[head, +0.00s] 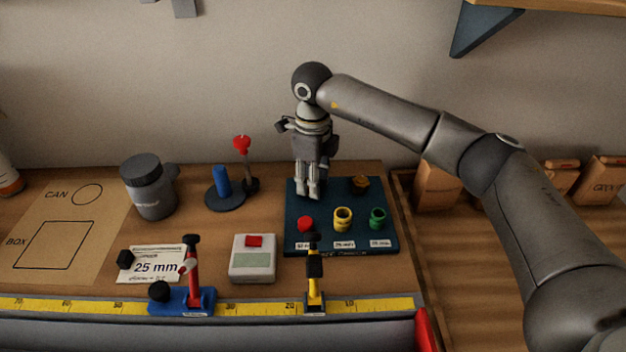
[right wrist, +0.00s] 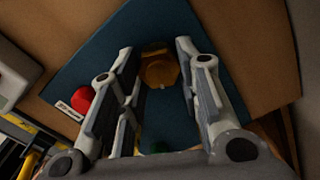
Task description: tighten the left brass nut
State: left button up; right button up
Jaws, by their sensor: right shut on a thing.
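The left brass nut (right wrist: 160,70) shows between the fingers of my right gripper in the right wrist view, against the dark blue board. My right gripper (head: 312,194) points down at the board's back left part and is shut on this nut. In the head view the fingers hide the nut. A second brass nut (head: 360,184) sits at the board's back right. The board (head: 333,191) lies flat on the bench. My left gripper is not in view.
Red (head: 305,223), yellow (head: 342,218) and green (head: 377,218) pieces stand along the board's front. A red-topped stand (head: 242,147) and a blue peg on a round base (head: 222,182) are close on the left. A white device (head: 252,261) lies in front.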

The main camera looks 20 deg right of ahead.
jog(key=m, duration=0.6)
jog(key=shift+a+r, duration=0.1)
jog(key=m, duration=0.6)
jog(key=shift+a+m, duration=0.15)
jog(key=shift+m, duration=0.25)
jog(key=o, duration=1)
notch_tip(320, 180, up, 12)
jog(key=shift+s, duration=0.1)
dwell(0.5)
